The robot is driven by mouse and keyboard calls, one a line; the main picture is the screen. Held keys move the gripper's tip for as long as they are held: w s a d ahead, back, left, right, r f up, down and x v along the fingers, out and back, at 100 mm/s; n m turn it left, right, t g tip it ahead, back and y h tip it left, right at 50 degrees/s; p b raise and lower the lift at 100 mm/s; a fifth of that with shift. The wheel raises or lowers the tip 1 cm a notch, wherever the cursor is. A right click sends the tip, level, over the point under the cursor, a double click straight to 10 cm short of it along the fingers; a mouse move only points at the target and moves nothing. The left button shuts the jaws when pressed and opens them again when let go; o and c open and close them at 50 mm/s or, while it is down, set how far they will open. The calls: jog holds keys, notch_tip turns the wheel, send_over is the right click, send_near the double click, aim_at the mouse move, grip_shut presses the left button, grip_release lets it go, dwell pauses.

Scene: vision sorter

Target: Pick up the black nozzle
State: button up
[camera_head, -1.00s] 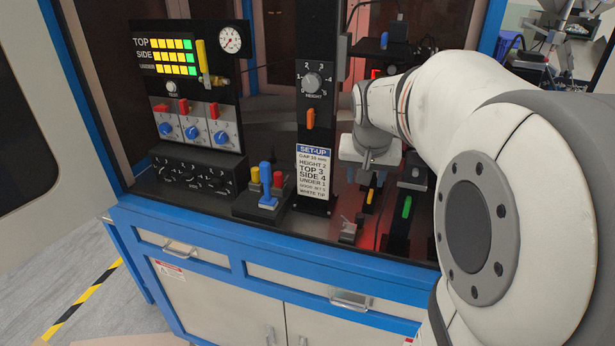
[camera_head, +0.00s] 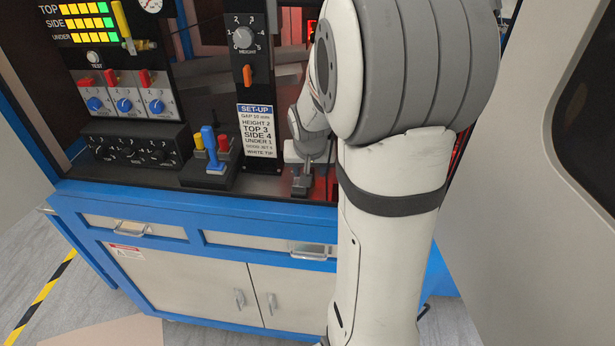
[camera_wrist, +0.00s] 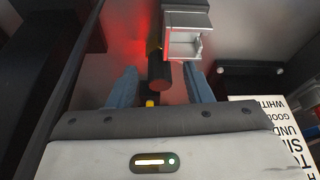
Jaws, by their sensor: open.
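A dark cylinder (camera_wrist: 160,78), apparently the black nozzle, shows in the wrist view just below a silver bracket (camera_wrist: 186,38). My gripper (camera_wrist: 162,70) is open, with one bluish finger on each side of the cylinder and a visible gap at both sides. In the head view my gripper (camera_head: 303,182) is low at the cabinet's worktop, right of the set-up sign. My arm hides most of that area there, and the nozzle cannot be made out.
The white set-up sign (camera_head: 258,130) stands close to my gripper's left. A block with yellow, blue and red handles (camera_head: 209,152) stands further left. The blue front edge (camera_head: 150,195) of the cabinet runs below. A dark upright (camera_wrist: 60,90) flanks the wrist view's left side.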

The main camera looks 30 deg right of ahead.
jog(key=shift+w+f, duration=0.1)
jog(key=shift+f, duration=0.25)
grip_shut()
